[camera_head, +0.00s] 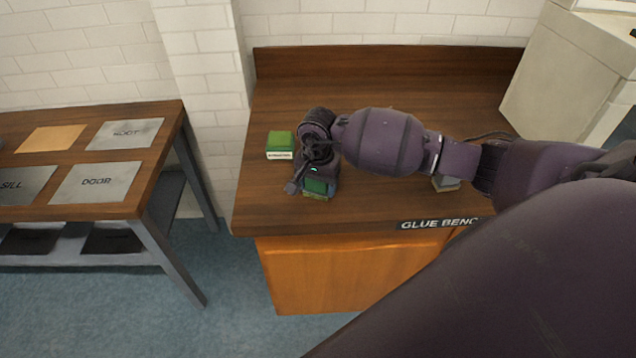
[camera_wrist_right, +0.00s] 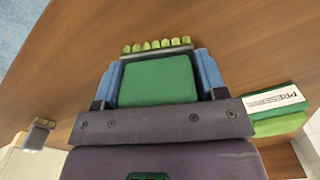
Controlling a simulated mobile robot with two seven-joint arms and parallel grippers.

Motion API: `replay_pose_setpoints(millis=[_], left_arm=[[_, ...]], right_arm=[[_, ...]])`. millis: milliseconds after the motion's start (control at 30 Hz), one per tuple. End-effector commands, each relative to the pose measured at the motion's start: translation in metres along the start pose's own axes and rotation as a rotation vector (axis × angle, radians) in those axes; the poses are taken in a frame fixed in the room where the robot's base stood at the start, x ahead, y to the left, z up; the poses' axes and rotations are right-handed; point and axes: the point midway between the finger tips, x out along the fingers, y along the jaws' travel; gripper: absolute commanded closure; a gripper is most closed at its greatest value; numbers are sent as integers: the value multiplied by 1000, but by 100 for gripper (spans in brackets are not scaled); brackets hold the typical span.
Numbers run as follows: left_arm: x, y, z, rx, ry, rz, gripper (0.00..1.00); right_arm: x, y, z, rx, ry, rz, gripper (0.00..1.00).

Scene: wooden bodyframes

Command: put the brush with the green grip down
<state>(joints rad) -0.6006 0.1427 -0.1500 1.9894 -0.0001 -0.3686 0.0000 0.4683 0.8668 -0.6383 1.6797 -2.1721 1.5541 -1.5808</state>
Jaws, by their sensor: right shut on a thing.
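My right gripper (camera_head: 317,184) is low over the left part of the glue bench (camera_head: 270,205). It is shut on the brush with the green grip (camera_head: 316,187). In the right wrist view the green grip (camera_wrist_right: 158,80) sits between the blue finger pads, and a row of yellow-green bristles shows beyond it. The bristles point toward the bench's front edge. I cannot tell whether the brush touches the bench top. My left gripper is not in view.
A green block with a white label (camera_head: 280,144) stands just left of my right gripper; it also shows in the right wrist view (camera_wrist_right: 275,110). A small grey object (camera_head: 446,183) lies to the right, partly behind my arm. A table with labelled plates (camera_head: 98,182) stands left.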

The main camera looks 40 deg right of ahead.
Motion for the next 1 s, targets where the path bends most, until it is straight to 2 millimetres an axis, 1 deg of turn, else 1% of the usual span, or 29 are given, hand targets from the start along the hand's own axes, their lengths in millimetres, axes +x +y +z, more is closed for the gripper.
replay_pose_setpoints(millis=[167,300,333,400,500,767,867,1000], left_arm=[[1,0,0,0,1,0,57],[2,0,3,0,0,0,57],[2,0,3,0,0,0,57],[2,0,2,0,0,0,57],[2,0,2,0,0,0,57],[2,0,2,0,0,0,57],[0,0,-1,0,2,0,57],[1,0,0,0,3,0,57]], right_arm=[[0,0,0,0,1,-1,54],[3,0,0,0,1,0,54],[3,0,0,0,1,0,33],[2,0,0,0,1,0,23],[2,0,0,0,1,0,9],[2,0,0,1,0,-1,9],[-1,0,0,1,0,-1,9],[-17,-1,-2,0,3,-3,9]])
